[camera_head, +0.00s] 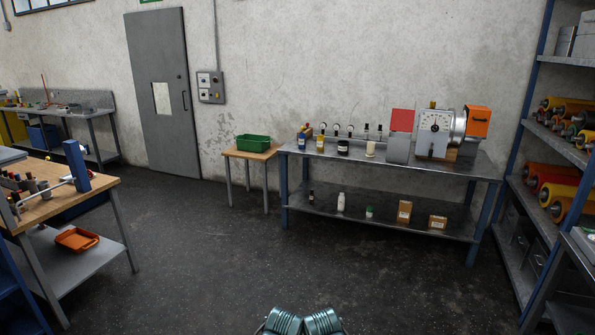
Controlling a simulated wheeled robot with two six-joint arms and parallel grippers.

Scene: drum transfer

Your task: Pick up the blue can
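A small blue can (302,141) with a lighter top stands at the left end of the grey metal table's top (400,167), against the far wall. It is small and far off, so its details are not clear.
A wooden side table (236,153) with a green bin (253,142) stands left of the metal table. Bottles and a dial machine (434,134) share the metal tabletop. A workbench (98,189) stands at left, shelving (538,196) at right. The middle floor is clear.

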